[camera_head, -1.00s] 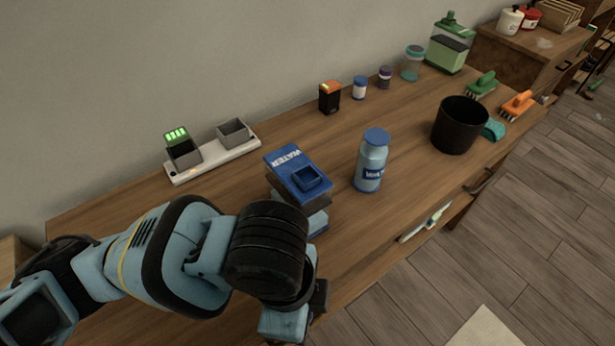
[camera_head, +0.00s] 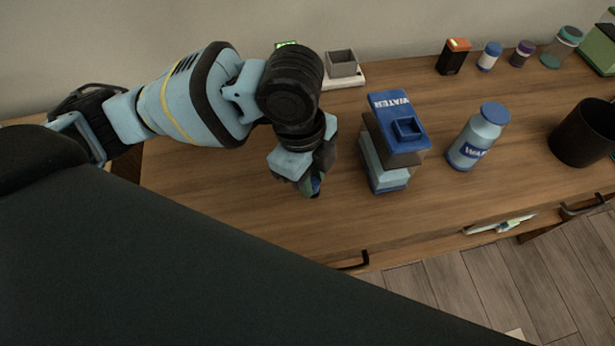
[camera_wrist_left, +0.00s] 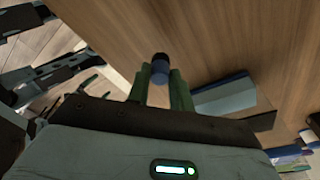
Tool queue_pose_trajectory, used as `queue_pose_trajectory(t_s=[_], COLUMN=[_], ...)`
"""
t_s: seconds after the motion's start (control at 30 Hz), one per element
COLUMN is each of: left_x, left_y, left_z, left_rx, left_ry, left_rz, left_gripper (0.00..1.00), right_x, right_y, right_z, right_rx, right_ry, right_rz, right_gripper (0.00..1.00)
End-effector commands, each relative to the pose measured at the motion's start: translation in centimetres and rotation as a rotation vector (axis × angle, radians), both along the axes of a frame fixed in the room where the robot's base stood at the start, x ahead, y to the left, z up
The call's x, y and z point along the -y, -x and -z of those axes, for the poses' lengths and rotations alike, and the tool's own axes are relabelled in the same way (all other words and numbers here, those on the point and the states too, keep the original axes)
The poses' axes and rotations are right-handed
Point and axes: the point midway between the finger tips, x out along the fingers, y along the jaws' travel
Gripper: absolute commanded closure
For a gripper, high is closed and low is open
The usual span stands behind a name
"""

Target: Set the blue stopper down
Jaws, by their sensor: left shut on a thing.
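The blue stopper (camera_wrist_left: 160,68) is between the green fingers of my left gripper (camera_wrist_left: 160,88) in the left wrist view, with a dark end pointing at the wood. In the head view my left gripper (camera_head: 313,186) is shut on it, fingers pointing down over the wooden desk (camera_head: 235,205). Only a small bit of blue shows there. I cannot tell how far the stopper is from the desk top.
A blue-topped WATER box (camera_head: 393,158) stands close to the right of my left gripper. A blue-capped bottle (camera_head: 478,135) and a black cup (camera_head: 582,133) are farther right. A grey tray (camera_head: 343,66) lies behind. Bare desk lies left and in front of the gripper.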

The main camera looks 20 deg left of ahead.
Motion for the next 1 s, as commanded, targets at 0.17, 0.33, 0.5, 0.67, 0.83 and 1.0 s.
queue_pose_trajectory(t_s=[0.17, 0.33, 0.5, 0.67, 0.83, 1.0], left_x=[-0.1, -1.3, -1.1, -1.1, -1.1, -1.1], left_y=[-0.1, -1.1, -0.9, -1.0, -1.0, -1.0], left_z=[0.0, 0.2, 3.1, 3.7, 3.6, 3.9], left_rx=[0.000, 0.001, -0.004, 0.001, 0.002, 0.001], left_ry=[0.000, -0.003, -0.001, -0.001, -0.001, -0.001], left_rz=[0.001, -0.005, 0.000, 0.000, 0.000, 0.000], left_gripper=[0.99, 0.99, 0.99, 0.99, 0.99, 0.74], right_x=[0.0, 0.0, 0.0, 0.0, 0.0, 0.0], right_y=[-0.1, 0.0, 0.3, 0.3, 0.2, 0.2], right_z=[0.0, 0.1, 0.7, 0.7, 0.6, 0.5], right_rx=[0.001, 0.000, -0.007, -0.008, -0.006, -0.005], right_ry=[0.000, 0.000, 0.000, 0.001, 0.000, 0.000], right_rz=[0.000, 0.000, -0.001, -0.001, -0.001, -0.001], right_gripper=[0.00, 0.00, 0.00, 0.00, 0.00, 0.00])
